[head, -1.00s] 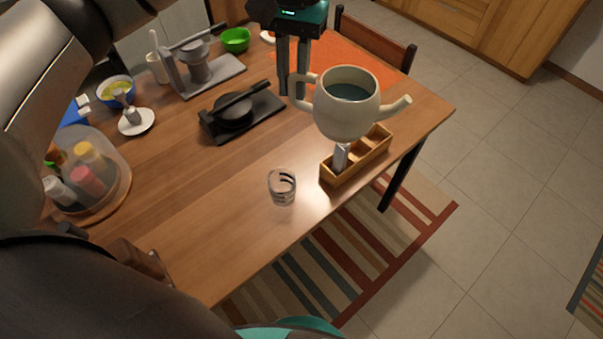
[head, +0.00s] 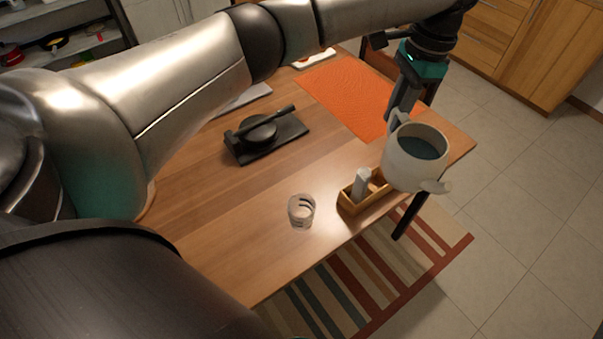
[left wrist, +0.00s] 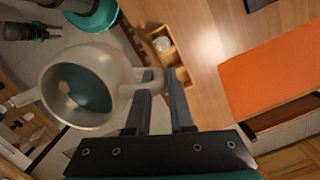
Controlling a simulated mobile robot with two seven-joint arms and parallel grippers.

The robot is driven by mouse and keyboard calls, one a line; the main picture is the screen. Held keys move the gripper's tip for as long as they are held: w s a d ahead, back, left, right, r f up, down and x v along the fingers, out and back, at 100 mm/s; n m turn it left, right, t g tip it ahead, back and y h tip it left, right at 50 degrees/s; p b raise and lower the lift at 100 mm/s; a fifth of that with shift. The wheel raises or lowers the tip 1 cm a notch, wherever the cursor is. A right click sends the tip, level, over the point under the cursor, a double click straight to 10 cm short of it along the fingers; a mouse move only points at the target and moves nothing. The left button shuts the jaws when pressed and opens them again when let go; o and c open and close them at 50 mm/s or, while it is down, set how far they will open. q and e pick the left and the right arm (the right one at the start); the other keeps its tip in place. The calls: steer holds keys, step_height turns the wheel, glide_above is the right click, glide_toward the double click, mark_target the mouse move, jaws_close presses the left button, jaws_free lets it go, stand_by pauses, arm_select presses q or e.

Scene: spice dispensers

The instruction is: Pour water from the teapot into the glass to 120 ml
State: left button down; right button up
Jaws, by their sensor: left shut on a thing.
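The cream teapot (head: 412,168) hangs in the air at the right of the head view, over the table's right edge, with bluish water showing inside. Its spout points to the lower right, away from the glass. My left gripper (head: 396,108) is shut on the teapot's handle. The left wrist view shows the teapot (left wrist: 88,85) left of the fingers (left wrist: 160,105). The clear glass (head: 301,211) stands upright on the table, left of the teapot and apart from it, with dark marks on its side. I see no water in it.
A wooden divided box (head: 350,207) with a pale shaker (head: 362,183) stands between glass and teapot. A black pan-like thing on a dark board (head: 258,133) lies farther back. An orange mat (head: 345,97) covers the far end. The tabletop left of the glass is clear.

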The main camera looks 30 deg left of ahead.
arm_select(q)
steer(key=w+d+f+m+t+p, duration=0.2)
steer(key=d+f+m, duration=0.6)
steer(key=m, duration=1)
steer(key=shift+w+d+f+m+p, duration=0.15)
steer(key=shift+w+d+m+p, duration=0.25)
steer(key=shift+w+p, duration=0.55)
steer(key=shift+w, duration=0.25)
steer(key=s+a+r+t+h+p, duration=0.1)
steer(key=p, duration=0.3)
steer(key=s+a+r+t+h+p, duration=0.1)
steer(key=p, duration=0.3)
steer(key=shift+a+r, duration=0.25)
steer(key=shift+h, duration=0.3)
